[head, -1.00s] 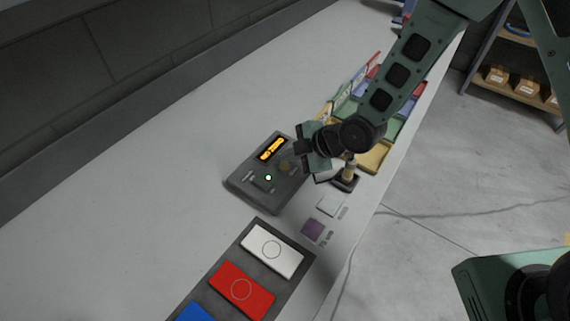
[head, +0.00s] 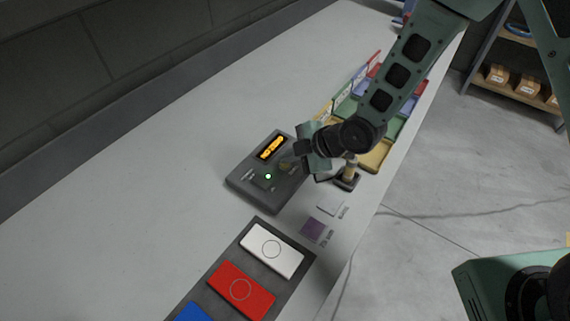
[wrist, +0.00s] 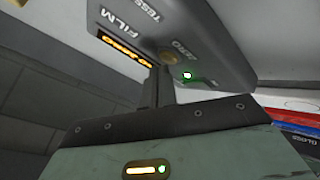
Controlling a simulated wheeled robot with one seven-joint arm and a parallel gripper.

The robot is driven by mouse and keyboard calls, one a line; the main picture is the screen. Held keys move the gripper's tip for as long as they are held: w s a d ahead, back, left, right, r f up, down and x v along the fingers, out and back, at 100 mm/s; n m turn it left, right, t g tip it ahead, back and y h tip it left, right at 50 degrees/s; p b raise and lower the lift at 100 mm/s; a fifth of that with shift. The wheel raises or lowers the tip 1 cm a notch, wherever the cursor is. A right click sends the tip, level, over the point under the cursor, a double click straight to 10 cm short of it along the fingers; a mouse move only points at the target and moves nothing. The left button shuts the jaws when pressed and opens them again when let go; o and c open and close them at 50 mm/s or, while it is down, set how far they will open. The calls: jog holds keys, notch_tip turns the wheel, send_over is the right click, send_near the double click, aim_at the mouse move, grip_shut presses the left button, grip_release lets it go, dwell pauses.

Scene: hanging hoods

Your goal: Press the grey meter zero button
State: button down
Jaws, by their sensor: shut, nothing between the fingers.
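The grey meter (head: 250,183) lies on the light bench, with a lit orange display (head: 271,147) and a green light (head: 268,176). In the wrist view the meter (wrist: 215,45) fills the top, with the printed words FILM and ZERO. A small tan round button (wrist: 169,59) sits beside ZERO, next to the green light (wrist: 187,76). My gripper (head: 292,164) is over the right side of the meter, fingers shut and empty. In the wrist view its fingertips (wrist: 159,72) are right by the tan button; I cannot tell whether they touch it.
White (head: 271,250) and red (head: 241,290) panels, and part of a blue one, lie on a dark board in front. A small stand (head: 347,178) and coloured trays (head: 373,157) are right of and behind the gripper. The bench's left side is clear.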

jog(key=shift+s+d+f+b, duration=0.1)
jog(key=shift+s+f+b, duration=0.05)
jog(key=shift+f+b, duration=0.3)
jog(key=shift+s+d+f+b, duration=0.1)
jog(key=shift+s+f+b, duration=0.05)
jog(key=shift+f+b, duration=0.25)
dwell(1.1)
jog(key=shift+w+d+r+p, duration=0.1)
jog(key=shift+d+r+p, duration=0.05)
jog(key=shift+r+p, duration=0.3)
jog(key=shift+r, duration=0.15)
jog(key=shift+w+a+r+p, duration=0.1)
jog(key=shift+r+p, duration=0.7)
jog(key=shift+r, duration=0.6)
jog(key=shift+w+a+r+p, duration=0.1)
jog(key=shift+r+p, duration=0.7)
jog(key=shift+r, duration=0.55)
